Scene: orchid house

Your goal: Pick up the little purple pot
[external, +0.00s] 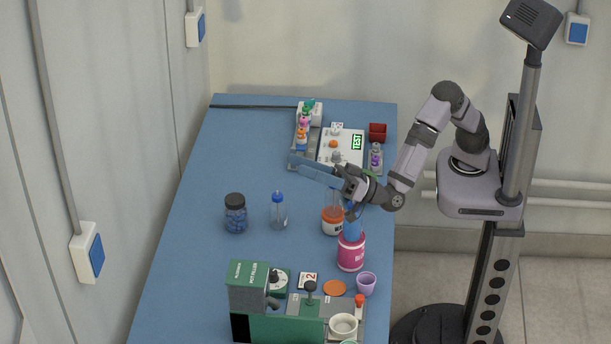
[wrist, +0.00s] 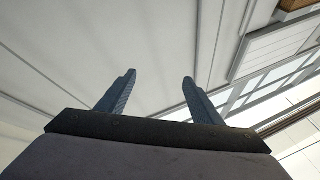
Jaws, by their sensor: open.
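The little purple pot (external: 367,284) stands upright at the front right edge of the blue table, beside an orange disc (external: 334,288). Its mouth faces up and looks empty. My gripper (external: 293,165) is over the middle of the table, well behind the pot and pointing left. In the wrist view my gripper (wrist: 158,77) shows two blue fingers spread apart with nothing between them. The pot is not in the wrist view, which shows only pale wall and windows.
A pink jar (external: 351,252) stands just behind the pot, with an orange-labelled jar (external: 332,226) behind that. A green machine (external: 290,324) with a white cup (external: 343,326) is in front. A dark jar (external: 235,214) and a clear bottle (external: 279,212) stand left. The table's left side is clear.

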